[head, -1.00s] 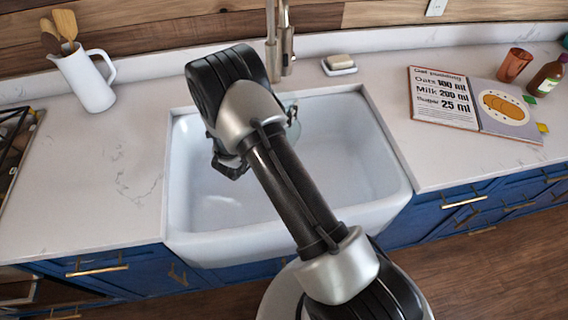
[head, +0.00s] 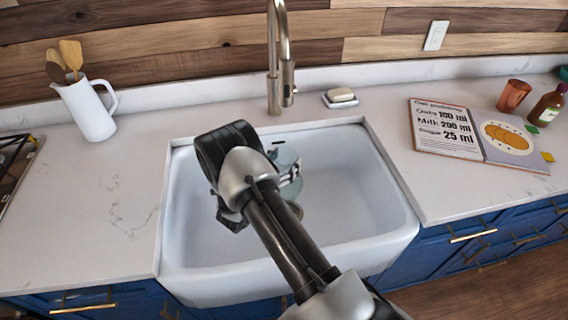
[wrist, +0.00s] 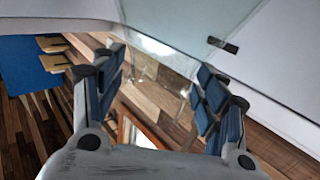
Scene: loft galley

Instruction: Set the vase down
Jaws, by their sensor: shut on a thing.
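The vase is clear, greenish glass (head: 288,166) and shows in part beside my gripper in the head view, over the white sink basin. My arm hides the rest of it. In the wrist view, my gripper (wrist: 160,92) has its blue-padded fingers on both sides of the see-through glass (wrist: 148,72), shut on it. I cannot tell from these views how far the vase is above the sink floor.
The white sink (head: 350,180) has a raised rim, with a tall faucet (head: 280,65) behind it. A soap dish (head: 340,99) is behind the sink. A white pitcher (head: 90,108) stands left, an open cookbook (head: 448,130) right. The counter (head: 125,190) left of the sink is clear.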

